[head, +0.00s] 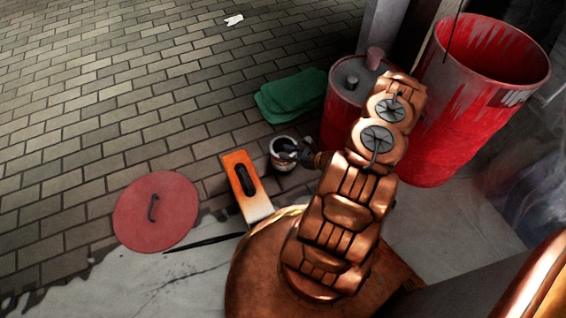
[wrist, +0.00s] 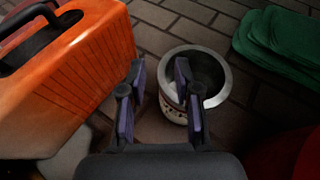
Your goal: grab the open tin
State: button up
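The open tin (wrist: 216,70) is a small metal can with a bare rim, dark inside and a pale label. It stands upright on the paving in the wrist view, right of centre. In the head view, the tin (head: 279,161) is beside the tip of my arm. My gripper (wrist: 160,72) is open, with its two dark fingers apart and nothing held between them. The right finger overlaps the tin's left rim and opening in the picture. The left finger is left of the tin. I cannot tell whether either finger touches it. My gripper (head: 296,153) partly covers the tin in the head view.
An orange case (wrist: 80,75) with a black handle stands close left of the gripper. Folded green cloth (head: 292,95) lies behind the tin. A red drum (head: 345,103) and large red bucket (head: 445,125) stand right. A red round lid (head: 157,212) lies left. The paving far left is clear.

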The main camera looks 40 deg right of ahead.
jog(key=shift+m+h, duration=0.5)
jog(key=shift+w+a+f+b, duration=0.2)
jog(key=shift+w+f+b, duration=0.5)
jog(key=shift+f, duration=0.25)
jog(key=shift+w+a+f+b, duration=0.25)
jog(key=shift+w+f+b, duration=0.4)
jog(key=shift+f, duration=0.35)
jog(key=shift+w+a+f+b, duration=0.2)
jog(key=shift+w+f+b, duration=0.35)
jog(key=shift+w+f, duration=0.3)
jog(key=shift+w+a+f, duration=0.2)
jog(key=shift+w+f, duration=0.05)
jog(key=shift+w, duration=0.35)
jog(key=shift+c, duration=0.2)
grip_shut()
